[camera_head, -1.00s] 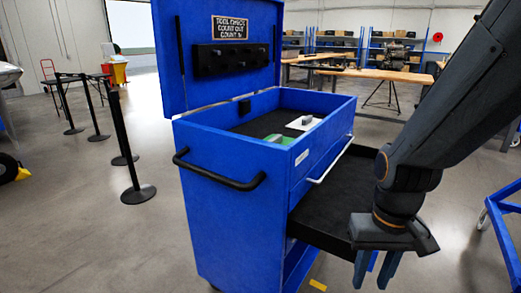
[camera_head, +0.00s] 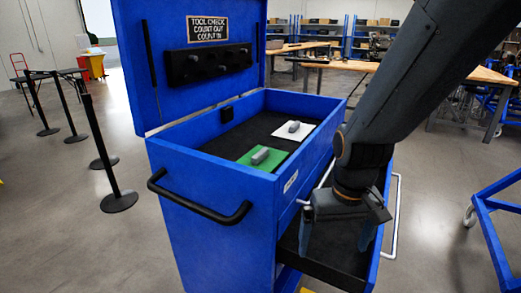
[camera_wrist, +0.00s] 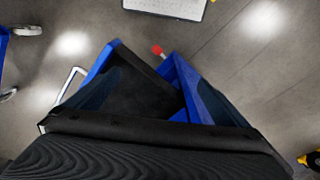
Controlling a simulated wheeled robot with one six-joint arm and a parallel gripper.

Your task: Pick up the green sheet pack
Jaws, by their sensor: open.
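The green sheet pack (camera_head: 248,158) lies flat in the top tray of the blue tool cart (camera_head: 208,178), near its front side, with a small grey block on it. My gripper (camera_head: 337,236) is open and points down over the pulled-out drawer (camera_head: 290,240), right of the cart body and lower than the tray rim. Its two fingers stand apart with nothing seen between them. The wrist view shows the fingers (camera_wrist: 138,90) from above with the dark drawer floor between them; the green sheet pack is not in that view.
A white sheet (camera_head: 296,126) with a grey block lies behind the green one. The cart's raised lid (camera_head: 195,95) stands at the back left. A black handle (camera_head: 200,205) juts out in front. Black posts (camera_head: 118,200) stand left. A blue wheeled frame (camera_head: 490,215) is at right.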

